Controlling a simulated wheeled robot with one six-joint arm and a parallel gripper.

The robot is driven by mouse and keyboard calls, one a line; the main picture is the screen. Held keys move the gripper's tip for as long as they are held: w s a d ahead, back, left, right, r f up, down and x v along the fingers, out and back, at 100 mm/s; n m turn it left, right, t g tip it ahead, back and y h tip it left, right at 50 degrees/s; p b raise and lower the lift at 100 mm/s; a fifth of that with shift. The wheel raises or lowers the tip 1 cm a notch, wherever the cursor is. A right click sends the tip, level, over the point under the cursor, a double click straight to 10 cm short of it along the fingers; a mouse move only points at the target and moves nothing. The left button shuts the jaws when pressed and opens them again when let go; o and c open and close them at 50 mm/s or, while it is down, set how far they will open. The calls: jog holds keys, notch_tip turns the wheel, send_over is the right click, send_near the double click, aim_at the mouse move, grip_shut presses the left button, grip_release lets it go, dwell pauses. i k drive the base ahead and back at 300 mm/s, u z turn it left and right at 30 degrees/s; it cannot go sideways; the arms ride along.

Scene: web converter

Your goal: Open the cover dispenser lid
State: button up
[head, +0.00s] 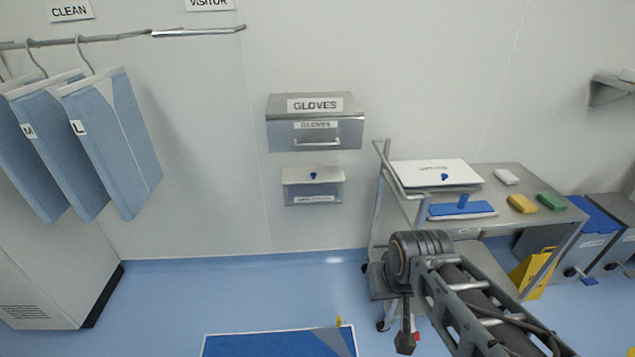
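A small wall box (314,194) hangs below the gloves dispenser, with a white lid (300,175) and a blue knob on its top. The lid looks closed. Its front label is too small to read. A second white lid or panel (425,172) with a blue knob lies on the steel cart at right, and its label is also unreadable. I cannot tell which one is the cover dispenser. My gripper (405,342) hangs low in front of the cart, to the right of and below the wall box, apart from both. Its fingers are not clear.
The steel gloves dispenser (315,121) is on the wall. The cart (510,181) carries a blue-based mop head (461,208), yellow and green sponges. Blue garments (113,140) hang at left. A blue mat (265,345) lies below.

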aim_at(320, 173)
jog(key=z, duration=0.2)
jog(key=i, duration=1.25)
jog(key=u, duration=0.6)
